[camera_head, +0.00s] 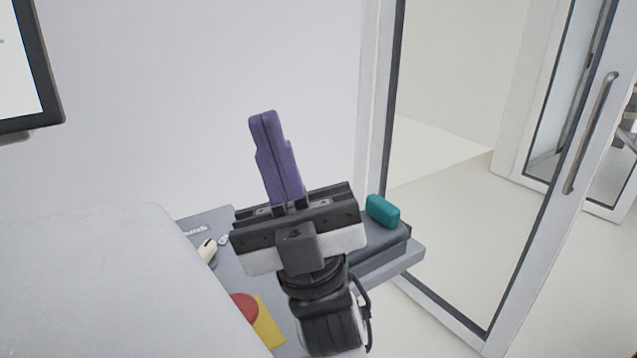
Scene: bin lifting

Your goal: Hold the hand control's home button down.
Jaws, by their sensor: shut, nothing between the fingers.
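My gripper (263,118) is in the middle of the view, with its two purple fingers pressed together and pointing up. It is shut and empty. The fingertips stand in front of the plain wall and touch nothing that I can see. I cannot clearly identify the hand control or its home button. A small cream-coloured device (207,249) lies on the grey table (216,218), left of my gripper's body. A yellow block (268,328) with a red round top (243,304) is lower down, partly cut off by a pale surface. My gripper and wrist hide the middle of the table.
A teal block (382,211) rests on a dark grey case (380,245) at the table's right end. A large pale rounded surface (90,280) fills the lower left. A screen (25,70) is at upper left. A glass door with a handle (592,130) stands at right.

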